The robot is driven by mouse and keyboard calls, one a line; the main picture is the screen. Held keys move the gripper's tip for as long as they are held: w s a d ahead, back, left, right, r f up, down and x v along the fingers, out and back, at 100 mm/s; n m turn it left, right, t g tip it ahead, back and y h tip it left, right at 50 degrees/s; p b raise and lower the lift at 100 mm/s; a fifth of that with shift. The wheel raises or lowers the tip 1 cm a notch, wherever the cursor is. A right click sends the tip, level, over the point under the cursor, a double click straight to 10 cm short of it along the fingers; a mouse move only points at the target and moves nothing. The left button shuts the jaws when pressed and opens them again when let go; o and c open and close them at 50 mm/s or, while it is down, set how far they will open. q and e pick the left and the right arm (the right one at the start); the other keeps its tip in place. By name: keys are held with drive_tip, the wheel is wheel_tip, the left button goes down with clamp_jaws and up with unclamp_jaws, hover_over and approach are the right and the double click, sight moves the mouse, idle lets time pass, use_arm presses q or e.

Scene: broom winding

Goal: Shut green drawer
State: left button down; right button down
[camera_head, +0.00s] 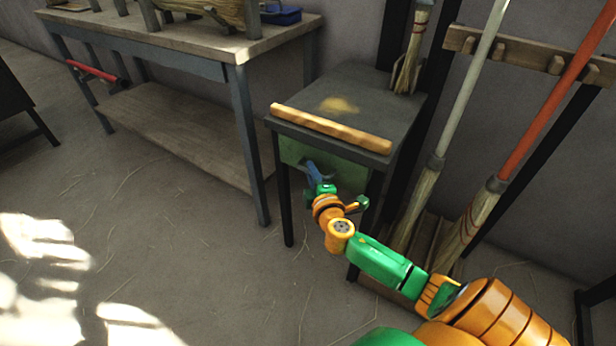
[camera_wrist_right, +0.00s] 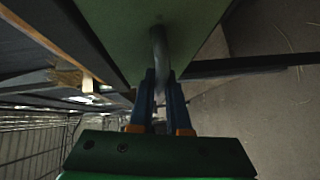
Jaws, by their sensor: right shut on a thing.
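The green drawer (camera_head: 346,176) is the front panel under the top of a small dark table. It looks flush or nearly flush with the table; I cannot tell whether a small gap stays open. In the right wrist view the green drawer front (camera_wrist_right: 120,30) fills the upper middle, with a grey handle (camera_wrist_right: 159,48) on it. My right gripper (camera_head: 313,172) is at the drawer front, and in the right wrist view its blue fingers (camera_wrist_right: 161,85) are shut on the handle. My left gripper is not in view.
The small table (camera_head: 372,106) has a wooden strip (camera_head: 330,128) along its front edge. A workbench (camera_head: 170,45) stands to the left. Brooms (camera_head: 455,120) lean on a wall rack (camera_head: 530,55) at the right. The floor in front is clear.

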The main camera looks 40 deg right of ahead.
drive_tip(key=c, duration=0.9)
unclamp_jaws()
drive_tip(key=shift+d, duration=0.15)
use_arm(q)
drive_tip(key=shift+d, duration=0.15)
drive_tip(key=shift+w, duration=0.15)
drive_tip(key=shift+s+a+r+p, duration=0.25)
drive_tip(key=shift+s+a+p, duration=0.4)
drive_tip(key=shift+p, duration=0.1)
use_arm(e)
drive_tip(key=v, duration=0.7)
